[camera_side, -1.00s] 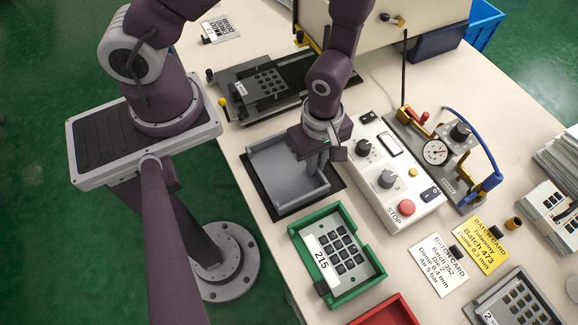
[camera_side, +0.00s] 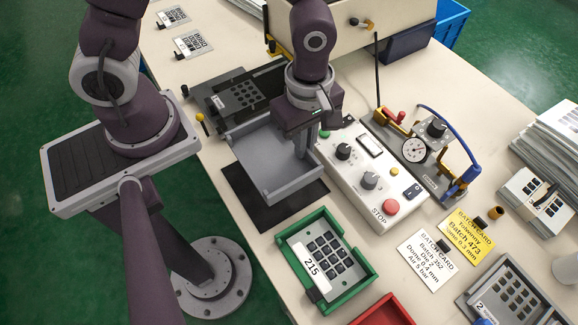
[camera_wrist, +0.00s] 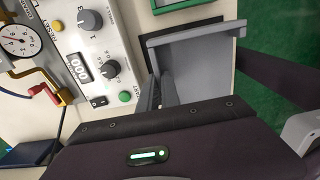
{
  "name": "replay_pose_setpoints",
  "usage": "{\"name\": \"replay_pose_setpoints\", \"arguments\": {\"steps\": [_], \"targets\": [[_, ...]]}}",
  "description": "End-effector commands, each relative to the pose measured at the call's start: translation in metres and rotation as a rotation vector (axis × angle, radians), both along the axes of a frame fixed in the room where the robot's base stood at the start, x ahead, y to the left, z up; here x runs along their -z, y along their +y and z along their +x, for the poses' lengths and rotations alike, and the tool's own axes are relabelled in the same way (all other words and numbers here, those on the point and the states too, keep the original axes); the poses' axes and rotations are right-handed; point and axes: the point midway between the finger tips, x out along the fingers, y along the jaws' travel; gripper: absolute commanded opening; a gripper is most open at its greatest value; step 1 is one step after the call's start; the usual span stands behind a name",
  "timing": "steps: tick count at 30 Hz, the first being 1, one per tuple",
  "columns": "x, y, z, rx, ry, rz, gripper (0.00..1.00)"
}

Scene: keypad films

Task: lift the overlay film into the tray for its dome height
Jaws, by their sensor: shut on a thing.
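My gripper (camera_side: 301,148) is shut on the right wall of an empty grey tray (camera_side: 262,160), held above a black mat (camera_side: 262,211). The wrist view shows the grey tray (camera_wrist: 195,65) beside my fingers (camera_wrist: 160,95). A keypad film (camera_side: 322,252) with dark keys and a "215" label lies in a green tray (camera_side: 364,265). A red tray (camera_side: 385,312) is partly cut off at the bottom edge. Another keypad film (camera_side: 240,97) lies on the dark press bed at the back. Batch cards read dome 0.4 mm (camera_side: 425,262) and dome 0.3 mm (camera_side: 467,237).
A control box (camera_side: 365,165) with a red stop button stands right of the grey tray. A gauge stand (camera_side: 425,150) with a blue hose is beyond it. A grey tray (camera_side: 505,300) with a keypad piece is at lower right. Paper stacks (camera_side: 555,145) stand at the right edge.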

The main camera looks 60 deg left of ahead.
Motion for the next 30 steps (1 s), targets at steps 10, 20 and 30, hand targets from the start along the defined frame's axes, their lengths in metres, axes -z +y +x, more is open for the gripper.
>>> {"name": "replay_pose_setpoints", "arguments": {"steps": [10, 20, 30], "targets": [[0.072, 0.001, -0.002, 0.000, 0.006, 0.004, 0.00], [0.083, 0.000, -0.001, -0.001, 0.001, 0.000, 0.00], [0.085, 0.000, -0.001, -0.001, 0.001, 0.000, 0.29]]}}
